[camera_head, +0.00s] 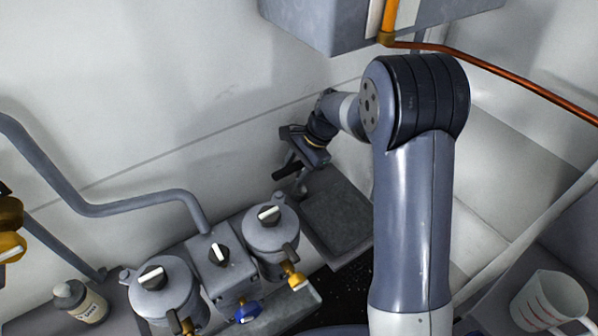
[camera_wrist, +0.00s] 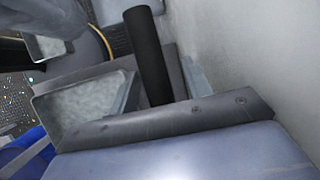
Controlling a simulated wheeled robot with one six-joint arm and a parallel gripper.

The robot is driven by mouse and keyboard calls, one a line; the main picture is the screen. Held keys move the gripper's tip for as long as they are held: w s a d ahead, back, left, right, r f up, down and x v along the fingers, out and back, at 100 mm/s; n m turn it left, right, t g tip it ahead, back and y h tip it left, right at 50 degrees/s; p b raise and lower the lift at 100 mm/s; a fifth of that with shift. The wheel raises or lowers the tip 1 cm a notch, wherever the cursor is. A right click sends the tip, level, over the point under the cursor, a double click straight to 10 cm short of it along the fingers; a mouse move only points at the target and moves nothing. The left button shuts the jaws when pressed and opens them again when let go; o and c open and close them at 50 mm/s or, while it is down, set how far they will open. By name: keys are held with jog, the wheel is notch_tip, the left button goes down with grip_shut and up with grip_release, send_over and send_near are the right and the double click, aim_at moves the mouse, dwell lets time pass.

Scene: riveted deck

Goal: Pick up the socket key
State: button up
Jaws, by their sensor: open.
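My gripper (camera_head: 297,178) is at the end of the bent arm, beside the pale wall and above the left end of a grey tray. It is open. A short dark rod (camera_head: 287,170) shows at the gripper in the head view. In the wrist view a plain black cylinder (camera_wrist: 149,55) stands tilted just beyond a grey bolted bar. I cannot tell whether this is the socket key or part of my gripper. No socket key can be made out for certain. My arm and gripper hide part of the area around the tray.
The shallow grey tray (camera_head: 338,214) lies below my gripper. Two lidded canisters (camera_head: 166,290) (camera_head: 271,232) flank a valve block (camera_head: 222,268) at front left. A bottle (camera_head: 80,302) stands far left, a measuring jug (camera_head: 548,302) far right. A grey box (camera_head: 320,25) hangs above.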

jog(key=shift+f, duration=0.15)
grip_shut()
dwell(0.4)
jog(key=shift+s+r+b, duration=0.1)
jog(key=shift+r+b, duration=0.15)
jog(key=shift+b, duration=0.05)
jog(key=r, duration=0.2)
jog(key=r+b, duration=0.1)
jog(key=r, duration=0.3)
jog(key=shift+s+d+r, duration=0.25)
jog(key=shift+s+d, duration=0.1)
jog(key=shift+s, duration=0.05)
jog(key=s+d+b, duration=0.3)
jog(key=s+d, duration=0.7)
jog(key=s, duration=0.5)
jog(key=shift+s+d+b, duration=0.2)
jog(key=shift+s+b, duration=0.1)
